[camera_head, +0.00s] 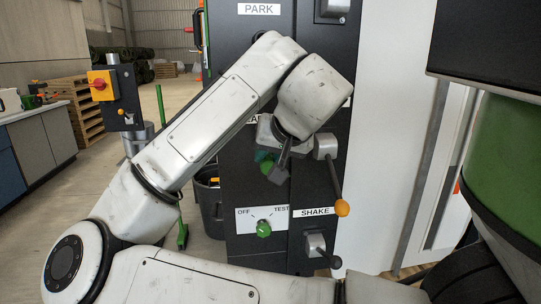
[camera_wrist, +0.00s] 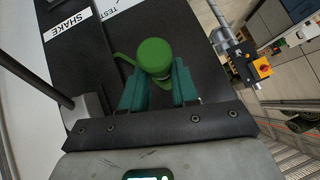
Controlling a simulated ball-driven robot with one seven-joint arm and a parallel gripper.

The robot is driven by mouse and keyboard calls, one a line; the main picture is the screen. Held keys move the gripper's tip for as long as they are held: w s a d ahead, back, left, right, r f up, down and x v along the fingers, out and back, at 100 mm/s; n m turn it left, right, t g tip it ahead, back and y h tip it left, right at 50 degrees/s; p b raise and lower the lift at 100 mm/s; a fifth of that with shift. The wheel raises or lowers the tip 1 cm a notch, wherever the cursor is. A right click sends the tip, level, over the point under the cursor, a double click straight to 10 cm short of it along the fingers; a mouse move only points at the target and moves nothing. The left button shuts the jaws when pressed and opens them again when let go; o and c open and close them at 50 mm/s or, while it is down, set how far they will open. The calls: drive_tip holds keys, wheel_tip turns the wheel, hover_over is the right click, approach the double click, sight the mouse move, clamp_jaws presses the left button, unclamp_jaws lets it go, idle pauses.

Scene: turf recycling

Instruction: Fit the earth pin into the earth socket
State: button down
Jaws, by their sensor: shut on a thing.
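My gripper (camera_wrist: 158,78) is shut on the earth pin (camera_wrist: 155,56), a green round-topped piece between the two teal fingers in the wrist view. A thin green strip, perhaps its lead, curves off to its left. In the head view my gripper (camera_head: 272,165) is in front of the black panel (camera_head: 240,182), above the OFF/TEST knob. The pin cannot be told clearly from the fingers there. I cannot make out the earth socket in either view; the arm and gripper cover part of the panel.
A lever with an orange knob (camera_head: 342,208) sticks out just right of my gripper. Below are a green OFF/TEST knob (camera_head: 263,228) and the SHAKE lever (camera_head: 322,250). A post with a red-and-yellow switch box (camera_head: 101,85) stands left, beside open floor.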

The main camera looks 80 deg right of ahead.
drive_tip(key=shift+w+d, duration=0.25)
drive_tip(key=shift+d, duration=0.35)
drive_tip(key=shift+w+d, duration=0.25)
drive_tip(key=shift+d, duration=0.3)
drive_tip(key=c, duration=0.8)
unclamp_jaws()
drive_tip(key=p+v, duration=0.2)
drive_tip(key=v, duration=0.8)
drive_tip(key=shift+s+a+r+p, duration=0.2)
drive_tip(key=shift+s+a+p, duration=0.05)
drive_tip(key=shift+p, duration=0.05)
